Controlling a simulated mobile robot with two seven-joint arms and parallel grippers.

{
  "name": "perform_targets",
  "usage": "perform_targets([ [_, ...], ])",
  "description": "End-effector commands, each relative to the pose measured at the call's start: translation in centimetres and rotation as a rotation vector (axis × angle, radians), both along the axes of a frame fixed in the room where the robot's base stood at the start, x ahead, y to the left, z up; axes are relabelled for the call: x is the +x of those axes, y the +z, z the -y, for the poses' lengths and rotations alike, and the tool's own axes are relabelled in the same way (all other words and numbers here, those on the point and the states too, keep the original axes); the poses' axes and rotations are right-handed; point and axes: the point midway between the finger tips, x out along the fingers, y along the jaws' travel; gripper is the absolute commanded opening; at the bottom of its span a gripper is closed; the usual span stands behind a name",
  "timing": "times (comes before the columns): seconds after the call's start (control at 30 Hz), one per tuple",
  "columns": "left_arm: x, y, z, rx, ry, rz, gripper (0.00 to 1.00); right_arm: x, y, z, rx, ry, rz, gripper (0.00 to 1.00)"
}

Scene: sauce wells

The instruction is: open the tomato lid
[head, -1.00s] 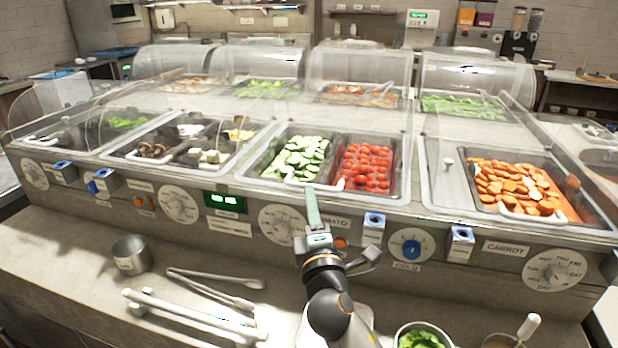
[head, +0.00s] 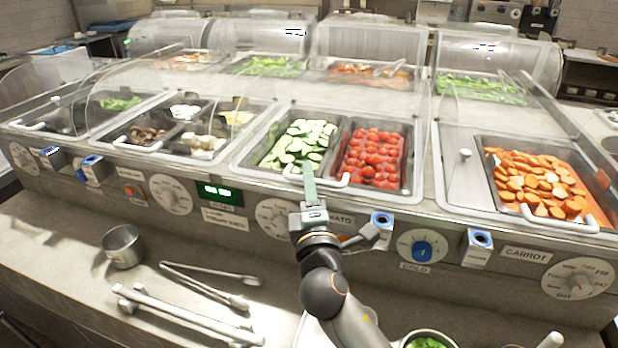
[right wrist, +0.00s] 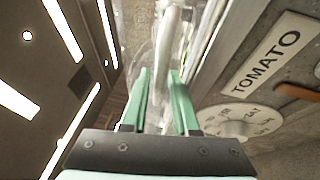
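The clear tomato lid (head: 395,130) is over the well of red tomatoes (head: 372,157), which stands beside the sliced cucumbers. Its pale bar handle (head: 343,182) runs along the front edge of the wells. My right gripper (head: 309,172) reaches up to the handle from the counter side. In the right wrist view, its two green fingers (right wrist: 162,80) are apart, with the pale handle (right wrist: 170,35) between them and a gap showing beside it. The TOMATO label (right wrist: 267,62) is to the right there. My left gripper is out of view.
A metal cup (head: 122,247), tongs (head: 215,285) and a white rack (head: 185,318) lie on the front counter at left. A pot of greens (head: 428,340) is at the lower right. Dials and blue-topped holders (head: 381,222) line the front panel.

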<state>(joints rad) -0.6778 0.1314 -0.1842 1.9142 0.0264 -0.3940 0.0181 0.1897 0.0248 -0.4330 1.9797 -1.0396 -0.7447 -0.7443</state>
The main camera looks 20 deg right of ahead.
Motion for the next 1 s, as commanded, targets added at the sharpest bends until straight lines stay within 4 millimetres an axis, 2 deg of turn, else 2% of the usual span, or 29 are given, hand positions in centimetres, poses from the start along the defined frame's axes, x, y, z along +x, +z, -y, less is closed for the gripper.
perform_targets([
  [0.1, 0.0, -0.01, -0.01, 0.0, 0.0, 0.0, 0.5, 0.0, -0.01, 0.0, 0.0, 0.0, 0.0, 0.26],
  [0.33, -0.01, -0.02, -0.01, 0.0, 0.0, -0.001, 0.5, 0.01, -0.01, 0.01, 0.0, 0.0, 0.0, 0.0],
  [1.0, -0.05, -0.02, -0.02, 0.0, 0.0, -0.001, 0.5, 0.03, -0.02, 0.05, 0.0, -0.001, -0.001, 0.0],
])
